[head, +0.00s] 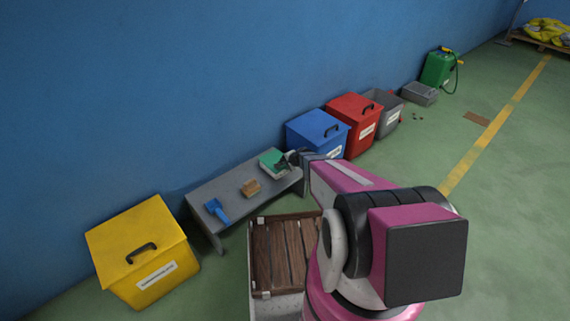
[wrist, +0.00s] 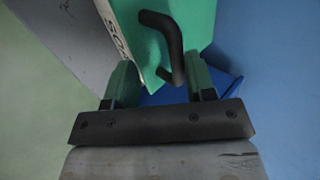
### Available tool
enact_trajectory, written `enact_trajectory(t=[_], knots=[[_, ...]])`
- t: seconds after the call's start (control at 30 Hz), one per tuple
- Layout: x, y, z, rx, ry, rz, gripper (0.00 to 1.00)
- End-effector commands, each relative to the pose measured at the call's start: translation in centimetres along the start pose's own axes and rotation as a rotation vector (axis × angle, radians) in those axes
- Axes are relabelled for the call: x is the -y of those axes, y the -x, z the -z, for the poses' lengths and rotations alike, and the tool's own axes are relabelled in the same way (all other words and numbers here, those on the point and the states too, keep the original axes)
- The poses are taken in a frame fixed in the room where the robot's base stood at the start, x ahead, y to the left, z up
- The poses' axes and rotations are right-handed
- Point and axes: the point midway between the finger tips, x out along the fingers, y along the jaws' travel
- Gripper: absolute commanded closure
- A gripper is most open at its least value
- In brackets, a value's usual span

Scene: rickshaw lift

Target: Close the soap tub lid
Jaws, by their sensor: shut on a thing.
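The soap tub (head: 277,174) stands at the right end of a low grey bench, with its green lid (head: 270,158) on the upper side. In the wrist view the green lid (wrist: 125,35) fills the top middle, with a black handle (wrist: 170,45) and a pale lettered strip along its left edge. My gripper (head: 294,157) is at the tub's right side. In the wrist view its fingers (wrist: 160,75) lie either side of the lid's near part and are shut on it. The exact contact and the lid's angle are hard to tell.
The grey bench (head: 232,187) also carries a brown brush (head: 250,188) and a blue tool (head: 216,209). A yellow bin (head: 145,255) stands left; blue (head: 318,133) and red (head: 352,124) bins stand right, along the blue wall. A slatted wooden crate (head: 283,255) lies in front.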

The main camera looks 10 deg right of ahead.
Motion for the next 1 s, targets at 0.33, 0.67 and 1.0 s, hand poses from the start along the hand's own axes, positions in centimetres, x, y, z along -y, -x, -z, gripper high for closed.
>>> enact_trajectory(t=[0.33,0.67,1.0], knots=[[0.0,7.3,-0.3,-0.004,0.001,0.003,0.74],[0.2,10.0,-0.2,-0.003,0.0,0.006,0.74],[0.3,9.9,-0.1,-0.004,-0.001,0.007,0.74]])
